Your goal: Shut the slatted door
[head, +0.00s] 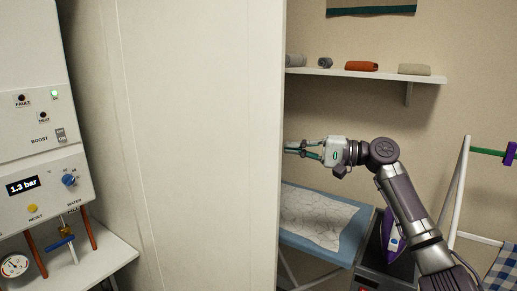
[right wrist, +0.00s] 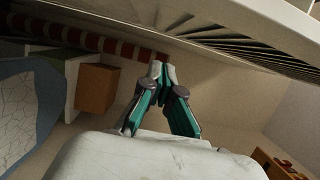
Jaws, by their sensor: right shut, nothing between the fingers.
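The slatted door (right wrist: 245,38) shows in the right wrist view as a pale frame with dark angled slats, running across the upper right. In the head view its slats are not visible; a tall plain white panel (head: 200,140) fills the middle, and I cannot tell whether it is part of the door. My right gripper (head: 290,148) is at the panel's right edge, pointing left, its tips close to or partly behind that edge. In the right wrist view the right gripper (right wrist: 162,72) is shut and empty, its tips below the slats with no clear contact. My left gripper is not in view.
A boiler (head: 40,130) with gauge and pipes stands at left. Right of the panel are a wall shelf (head: 360,73) with rolled cloths, an ironing board (head: 325,250), a purple iron (head: 391,235) and a drying rack (head: 456,185). A brown box (right wrist: 96,88) shows in the wrist view.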

